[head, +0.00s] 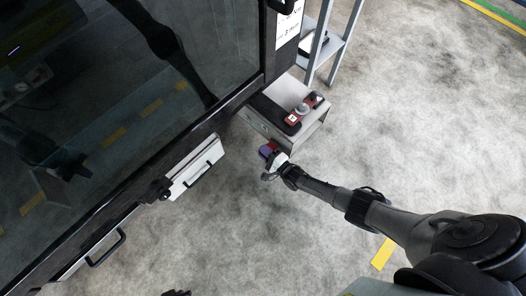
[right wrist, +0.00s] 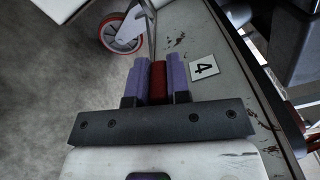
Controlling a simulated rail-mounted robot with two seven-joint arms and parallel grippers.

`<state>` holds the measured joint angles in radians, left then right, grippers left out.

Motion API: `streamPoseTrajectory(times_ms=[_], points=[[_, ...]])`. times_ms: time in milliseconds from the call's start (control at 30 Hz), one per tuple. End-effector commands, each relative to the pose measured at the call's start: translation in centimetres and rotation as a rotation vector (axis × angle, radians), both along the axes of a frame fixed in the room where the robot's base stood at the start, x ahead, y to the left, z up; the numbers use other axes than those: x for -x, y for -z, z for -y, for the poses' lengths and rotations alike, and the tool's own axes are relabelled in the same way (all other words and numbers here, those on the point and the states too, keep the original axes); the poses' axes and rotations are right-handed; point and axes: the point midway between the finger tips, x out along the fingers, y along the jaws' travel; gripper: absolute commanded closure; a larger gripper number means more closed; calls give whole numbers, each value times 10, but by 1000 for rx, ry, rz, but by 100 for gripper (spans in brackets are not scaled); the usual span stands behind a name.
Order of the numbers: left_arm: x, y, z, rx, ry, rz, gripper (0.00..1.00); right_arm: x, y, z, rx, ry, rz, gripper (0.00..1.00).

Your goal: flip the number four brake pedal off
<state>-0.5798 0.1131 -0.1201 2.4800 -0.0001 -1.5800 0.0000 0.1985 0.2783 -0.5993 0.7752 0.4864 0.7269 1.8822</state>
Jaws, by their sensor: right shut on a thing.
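A red brake pedal (right wrist: 158,82) stands between the two purple fingers of my right gripper (right wrist: 159,80) in the right wrist view, with a finger against each side. A white plate with a black number 4 (right wrist: 204,68) lies just right of the fingers on a grey metal surface. In the head view my right gripper (head: 269,152) is at the lower end of the grey trolley box (head: 262,124), and red shows at its fingertips. The gripper hides the pedal's lower part in the wrist view. My left gripper's fingers do not show.
A red and black device (head: 302,112) lies on the box top. A dark glazed cab door (head: 120,90) with white handled panels (head: 194,168) fills the left. A grey post frame (head: 330,45) stands behind the box. A caster wheel (right wrist: 122,35) is near the pedal. The floor at right is clear.

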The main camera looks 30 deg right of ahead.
Motion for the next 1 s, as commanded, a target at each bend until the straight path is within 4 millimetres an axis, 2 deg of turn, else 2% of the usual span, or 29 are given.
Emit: streamPoseTrajectory(times_ms=[33,67,333,667,767,1000], points=[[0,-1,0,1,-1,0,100,-1,-2,0,-5,2,5,100],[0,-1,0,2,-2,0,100,-2,-2,0,-5,2,5,82],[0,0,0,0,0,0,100,-1,-2,0,-3,1,3,57],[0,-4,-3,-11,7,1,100,5,-2,1,-1,1,0,57],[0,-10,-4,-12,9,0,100,18,-2,5,-1,2,-2,57],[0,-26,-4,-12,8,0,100,64,-3,15,-1,1,-1,57]])
